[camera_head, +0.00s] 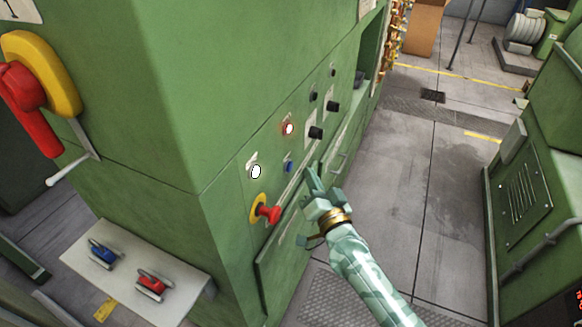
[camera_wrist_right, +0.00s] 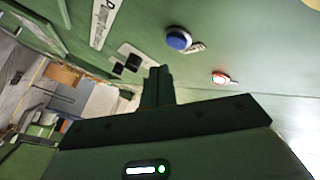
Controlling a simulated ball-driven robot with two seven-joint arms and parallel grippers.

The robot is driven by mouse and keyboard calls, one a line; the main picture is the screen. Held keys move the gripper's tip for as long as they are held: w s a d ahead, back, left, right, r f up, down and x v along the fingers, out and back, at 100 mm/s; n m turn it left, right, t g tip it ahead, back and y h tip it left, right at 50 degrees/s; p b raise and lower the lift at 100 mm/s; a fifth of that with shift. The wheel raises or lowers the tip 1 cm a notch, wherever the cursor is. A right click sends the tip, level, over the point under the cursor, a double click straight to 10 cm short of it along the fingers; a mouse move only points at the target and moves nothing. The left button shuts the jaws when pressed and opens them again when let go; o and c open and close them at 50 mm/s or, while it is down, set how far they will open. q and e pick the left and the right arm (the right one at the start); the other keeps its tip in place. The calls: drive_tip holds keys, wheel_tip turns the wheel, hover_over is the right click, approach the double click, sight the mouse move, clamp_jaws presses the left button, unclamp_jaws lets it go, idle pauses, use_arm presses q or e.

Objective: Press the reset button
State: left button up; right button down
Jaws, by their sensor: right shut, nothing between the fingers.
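A green machine panel (camera_head: 237,192) carries a small blue button (camera_head: 288,167), which also shows in the right wrist view (camera_wrist_right: 178,38). A lit red button (camera_head: 288,129) sits above it, and shows in the wrist view (camera_wrist_right: 219,79) too. A white lit button (camera_head: 255,171) is to the left. I cannot read any label that says reset. My right gripper (camera_head: 313,174) is shut and empty, its fingertips right of the blue button in the head view and apart from it in the wrist view (camera_wrist_right: 158,77). My left gripper is not in view.
A red emergency knob on a yellow base (camera_head: 265,210) is below the buttons. Black knobs (camera_head: 316,132) lie up and right. A large red-and-yellow switch (camera_head: 40,85) is at far left. A shelf (camera_head: 190,290) juts out at lower left. Open floor (camera_head: 420,180) lies to the right.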

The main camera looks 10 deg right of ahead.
drive_tip(key=shift+w+a, duration=0.4)
drive_tip(key=shift+a, duration=0.25)
drive_tip(key=shift+a, duration=0.1)
idle(1.6)
drive_tip(key=shift+w+a, duration=0.25)
drive_tip(key=shift+w+a, duration=0.2)
drive_tip(key=shift+a, duration=0.1)
idle(0.7)
idle(0.3)
drive_tip(key=shift+s+d+p, duration=0.45)
drive_tip(key=shift+d+p, duration=0.05)
drive_tip(key=shift+d, duration=0.1)
drive_tip(key=shift+d, duration=0.1)
